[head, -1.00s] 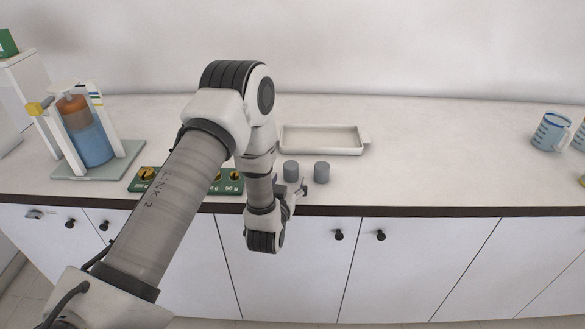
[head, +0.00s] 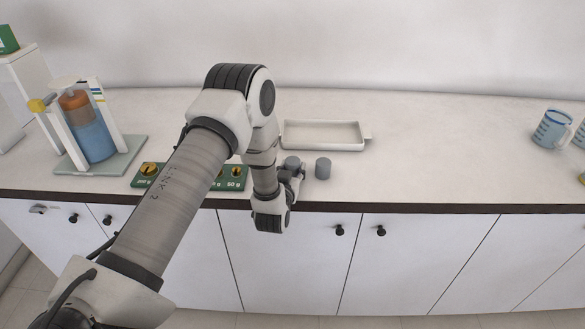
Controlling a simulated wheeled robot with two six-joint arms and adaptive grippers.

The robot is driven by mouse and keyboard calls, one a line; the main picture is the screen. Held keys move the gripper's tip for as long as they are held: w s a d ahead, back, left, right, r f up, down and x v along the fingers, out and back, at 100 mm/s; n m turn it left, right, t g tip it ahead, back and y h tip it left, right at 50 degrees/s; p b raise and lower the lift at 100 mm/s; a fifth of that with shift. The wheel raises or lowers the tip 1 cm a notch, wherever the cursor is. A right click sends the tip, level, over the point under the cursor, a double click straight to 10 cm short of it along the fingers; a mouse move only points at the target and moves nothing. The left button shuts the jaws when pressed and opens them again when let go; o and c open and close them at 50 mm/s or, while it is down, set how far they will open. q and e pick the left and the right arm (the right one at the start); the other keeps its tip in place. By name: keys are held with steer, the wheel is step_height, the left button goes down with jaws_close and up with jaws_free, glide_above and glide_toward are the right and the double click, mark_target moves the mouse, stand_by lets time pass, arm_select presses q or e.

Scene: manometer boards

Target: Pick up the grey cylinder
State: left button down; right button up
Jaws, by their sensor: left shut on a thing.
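Two small grey cylinders stand near the front edge of the counter. The left grey cylinder (head: 291,160) is partly hidden by my left gripper (head: 295,172), which is shut on it. Only its upper part shows. The cylinder appears upright; I cannot tell whether it is clear of the counter. The right grey cylinder (head: 323,168) stands free just to the right of the gripper. My right gripper is not in view.
A green board (head: 236,184) with brass-coloured weights lies left of the gripper, partly behind my arm. A white tray (head: 366,146) lies behind the cylinders. A blue liquid apparatus (head: 96,140) stands at left, a measuring jug (head: 550,130) at right. The counter's right middle is clear.

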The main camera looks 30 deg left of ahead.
arm_select(q)
steer(key=shift+r+b, duration=0.1)
steer(key=shift+b, duration=0.35)
steer(key=f+b+v, duration=0.2)
steer(key=v, duration=1.5)
steer(key=shift+s+d+b, duration=0.25)
steer(key=shift+s+b, duration=0.1)
steer(key=shift+s, duration=0.15)
